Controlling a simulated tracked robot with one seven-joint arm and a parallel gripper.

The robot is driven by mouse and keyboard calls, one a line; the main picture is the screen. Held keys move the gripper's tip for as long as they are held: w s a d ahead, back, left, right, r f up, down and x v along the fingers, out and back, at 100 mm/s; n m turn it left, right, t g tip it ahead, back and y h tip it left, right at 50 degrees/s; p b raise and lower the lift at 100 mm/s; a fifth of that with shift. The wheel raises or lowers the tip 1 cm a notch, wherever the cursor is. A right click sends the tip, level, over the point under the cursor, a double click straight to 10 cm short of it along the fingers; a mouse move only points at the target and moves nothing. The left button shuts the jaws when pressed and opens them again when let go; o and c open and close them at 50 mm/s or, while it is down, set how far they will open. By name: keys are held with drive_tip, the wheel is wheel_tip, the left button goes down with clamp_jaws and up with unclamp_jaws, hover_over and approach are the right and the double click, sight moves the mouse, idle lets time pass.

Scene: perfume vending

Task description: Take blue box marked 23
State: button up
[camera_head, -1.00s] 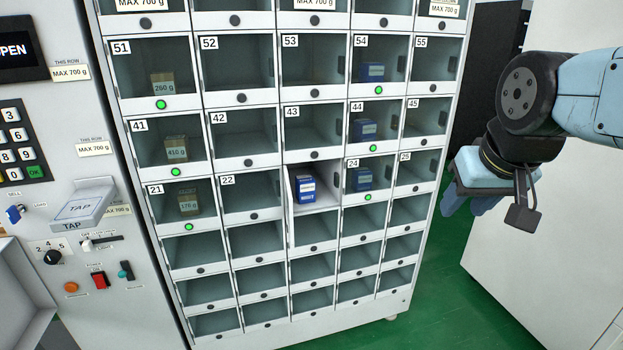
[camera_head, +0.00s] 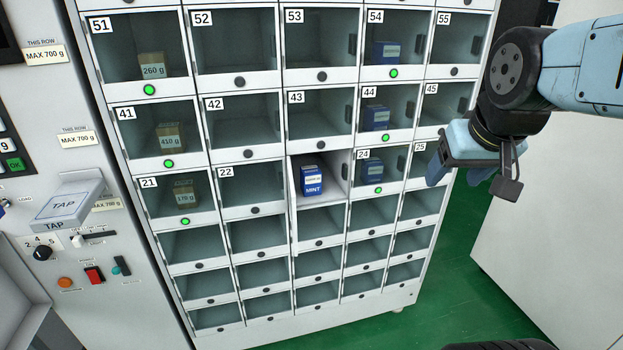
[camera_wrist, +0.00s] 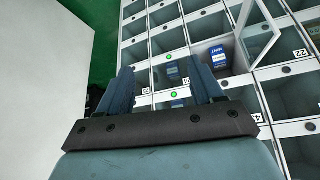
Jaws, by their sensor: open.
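A blue box (camera_head: 312,180) with a white label and the word MINT stands upright in the open compartment between doors 22 and 24. No number 23 is readable in either view. The blue box also shows in the wrist view (camera_wrist: 218,56), beyond and right of my fingers. The compartment's clear door (camera_wrist: 262,32) is swung outward in the wrist view. My gripper (camera_head: 458,177) is open and empty, outside the cabinet and to the right of the box in the head view. Its two fingers (camera_wrist: 161,85) are spread apart in the wrist view.
Other blue boxes sit behind closed doors 24 (camera_head: 372,171), 44 (camera_head: 376,118) and 54 (camera_head: 385,53). Brown boxes stand in 21, 41 and 51. A control panel (camera_head: 62,215) is at left, and a white block (camera_head: 560,200) at right. Green floor between is clear.

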sight(312, 184)
drive_tip(key=o, duration=0.5)
drive_tip(key=w+a+f, duration=0.1)
drive_tip(key=w, duration=0.3)
drive_tip(key=w+a+f+n+t, duration=0.1)
drive_tip(key=w+a, duration=0.1)
drive_tip(key=w, duration=0.3)
drive_tip(key=w+a+f+t, duration=0.1)
drive_tip(key=w, duration=0.4)
drive_tip(key=shift+a+f+n+y, duration=0.15)
drive_tip(key=shift+f+n+y, duration=0.15)
drive_tip(key=shift+f, duration=0.1)
drive_tip(key=w+a+f+n+t+y, duration=0.1)
drive_tip(key=w+a+f+t+y, duration=0.15)
drive_tip(key=w+a+f, duration=0.55)
drive_tip(key=w+a+f+n+t+y, duration=0.1)
drive_tip(key=w+a+f+t, duration=0.25)
drive_tip(key=w+f, duration=0.45)
drive_tip(key=a+f+t, duration=0.3)
drive_tip(key=a+f, duration=0.2)
drive_tip(key=f, duration=0.2)
drive_tip(key=shift+m+y, duration=0.3)
drive_tip(key=shift+y, duration=0.15)
drive_tip(key=x, duration=0.9)
drive_tip(key=shift+d, duration=0.15)
drive_tip(key=shift+d+x, duration=0.2)
drive_tip(key=shift+x, duration=2.65)
